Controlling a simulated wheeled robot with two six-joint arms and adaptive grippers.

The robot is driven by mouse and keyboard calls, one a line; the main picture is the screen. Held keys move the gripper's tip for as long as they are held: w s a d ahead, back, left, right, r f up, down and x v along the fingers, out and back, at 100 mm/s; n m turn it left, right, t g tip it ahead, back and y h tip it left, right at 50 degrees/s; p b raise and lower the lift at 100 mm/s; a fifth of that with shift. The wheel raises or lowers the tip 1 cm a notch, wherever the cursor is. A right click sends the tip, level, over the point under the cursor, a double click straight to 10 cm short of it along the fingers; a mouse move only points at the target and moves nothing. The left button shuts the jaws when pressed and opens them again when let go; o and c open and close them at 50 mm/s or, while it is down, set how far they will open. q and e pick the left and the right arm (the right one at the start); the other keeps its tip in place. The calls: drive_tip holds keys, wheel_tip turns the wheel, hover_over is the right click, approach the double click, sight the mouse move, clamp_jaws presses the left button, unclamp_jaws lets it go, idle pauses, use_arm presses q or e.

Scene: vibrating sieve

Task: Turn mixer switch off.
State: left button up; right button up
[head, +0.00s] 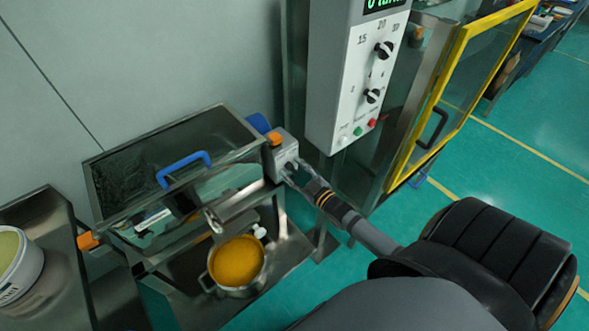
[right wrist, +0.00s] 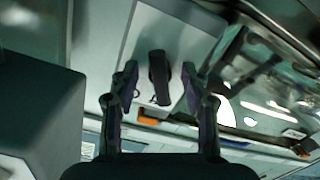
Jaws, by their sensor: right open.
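The switch is a black knob (right wrist: 158,78) on a pale plate in the right wrist view. It appears upright, between the two fingers of my right gripper (right wrist: 159,85). The fingers are apart, with gaps visible beside the knob; I cannot tell whether either touches it. In the head view, my right gripper (head: 295,174) is at the front of a small grey switch box (head: 283,146) on the right end of the sieve machine (head: 120,157). The gripper partly hides the knob there. My left gripper is not in view.
A grey control cabinet (head: 334,95) with black dials and coloured buttons stands right of the switch box. A yellow-framed glass door (head: 454,62) is beyond it. A pot of orange material (head: 237,262) sits below the machine. A white bucket (head: 20,268) is at left.

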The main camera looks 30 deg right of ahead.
drive_tip(key=s+d, duration=0.1)
drive_tip(key=s, duration=1.1)
drive_tip(key=shift+r, duration=0.2)
